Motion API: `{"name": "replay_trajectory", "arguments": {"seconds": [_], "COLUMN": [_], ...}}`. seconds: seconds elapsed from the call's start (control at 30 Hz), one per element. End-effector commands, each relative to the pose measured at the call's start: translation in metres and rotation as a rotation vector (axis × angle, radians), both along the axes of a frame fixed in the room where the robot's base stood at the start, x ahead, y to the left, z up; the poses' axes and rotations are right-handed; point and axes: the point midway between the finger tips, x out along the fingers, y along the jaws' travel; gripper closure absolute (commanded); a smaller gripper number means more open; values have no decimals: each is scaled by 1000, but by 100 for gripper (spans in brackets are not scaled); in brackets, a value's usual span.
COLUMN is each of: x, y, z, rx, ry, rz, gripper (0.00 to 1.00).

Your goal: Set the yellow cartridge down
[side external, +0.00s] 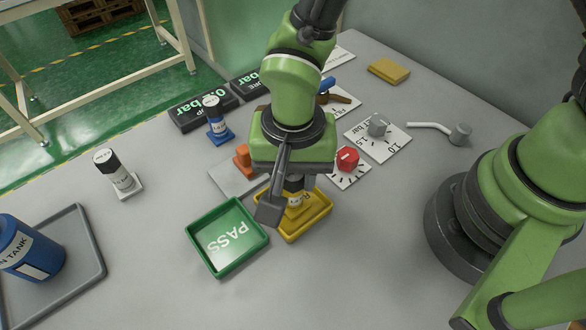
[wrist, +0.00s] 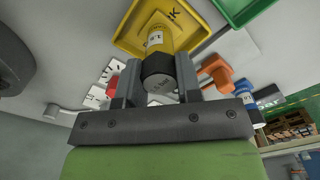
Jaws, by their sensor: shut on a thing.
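The yellow cartridge (wrist: 160,39), with a black cap and a white label, is between the fingers of my gripper (wrist: 156,84), which is shut on it. In the side external view my gripper (side external: 292,190) hides part of the cartridge (side external: 296,200). The cartridge is over the yellow tray (side external: 312,225), which also shows behind it in the wrist view (wrist: 126,36). I cannot tell whether the cartridge's base touches the tray floor.
A green PASS tray (side external: 230,262) stands left of the yellow tray. An orange part (side external: 243,160), a red knob (side external: 348,159) and a blue cartridge (side external: 216,122) are close behind. A white cartridge (side external: 120,178) stands further left.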

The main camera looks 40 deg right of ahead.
Motion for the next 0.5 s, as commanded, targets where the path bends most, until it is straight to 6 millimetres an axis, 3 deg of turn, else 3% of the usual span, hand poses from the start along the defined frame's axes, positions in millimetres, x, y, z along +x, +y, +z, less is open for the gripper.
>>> {"name": "replay_trajectory", "arguments": {"seconds": [0.2, 0.23, 0.3, 0.5], "x": [0, 0, 0, 0], "y": [0, 0, 0, 0], "z": [-3, -3, -2, -2], "rx": [-1, 0, 0, 0], "ry": [1, 0, 0, 0], "rz": [1, 1, 1, 1], "gripper": [100, 61, 45, 42]}}
